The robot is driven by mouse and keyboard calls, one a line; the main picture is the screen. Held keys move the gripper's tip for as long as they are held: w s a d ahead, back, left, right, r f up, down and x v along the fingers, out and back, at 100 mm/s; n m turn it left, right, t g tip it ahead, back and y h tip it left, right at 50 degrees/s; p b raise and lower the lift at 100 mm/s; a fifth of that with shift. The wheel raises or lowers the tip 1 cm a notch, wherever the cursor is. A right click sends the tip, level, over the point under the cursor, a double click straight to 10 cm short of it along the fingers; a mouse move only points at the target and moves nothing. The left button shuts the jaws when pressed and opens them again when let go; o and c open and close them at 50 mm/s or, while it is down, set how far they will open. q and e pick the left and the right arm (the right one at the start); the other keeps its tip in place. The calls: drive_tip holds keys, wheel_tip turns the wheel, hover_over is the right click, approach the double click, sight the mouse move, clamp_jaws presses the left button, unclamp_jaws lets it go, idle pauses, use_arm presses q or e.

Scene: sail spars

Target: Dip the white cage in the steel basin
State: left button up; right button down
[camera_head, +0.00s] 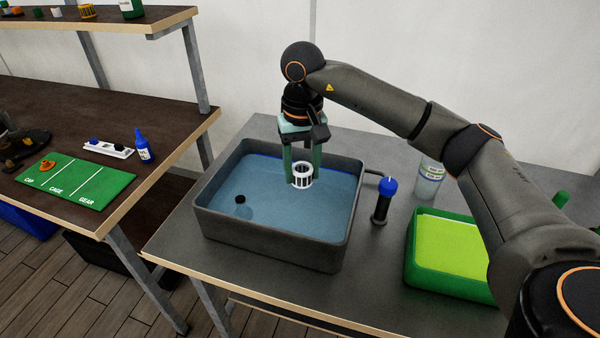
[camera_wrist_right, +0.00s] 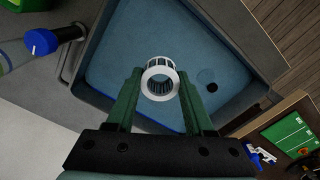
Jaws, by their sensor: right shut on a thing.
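The white cage (camera_head: 301,176), a short ring-shaped piece with slotted sides, is held between the green fingers of my right gripper (camera_head: 302,163). The right wrist view also shows the cage (camera_wrist_right: 160,92) between the fingertips, its round opening facing the camera. The grey basin (camera_head: 268,252) holds blue liquid with a small dark round spot at the left. The cage is inside the basin's outline, toward the back. I cannot tell whether its lower edge touches the liquid. My left gripper is not in view.
A blue-topped black cylinder (camera_head: 381,205) and a clear jar (camera_head: 428,182) stand right of the basin. A green tray (camera_head: 440,283) is further right. On the left table are a labelled green mat (camera_head: 92,188) with an orange piece, a white rack (camera_head: 107,149) and a blue bottle (camera_head: 143,148).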

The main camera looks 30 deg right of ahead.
drive_tip(key=shift+f+b, duration=2.95)
drive_tip(key=shift+f, duration=4.4)
drive_tip(key=shift+s+d, duration=0.2)
drive_tip(key=shift+s+d, duration=0.2)
drive_tip(key=shift+s, duration=0.05)
drive_tip(key=shift+w+a+b, duration=0.35)
drive_tip(key=shift+w, duration=0.05)
drive_tip(key=shift+s+d, duration=0.15)
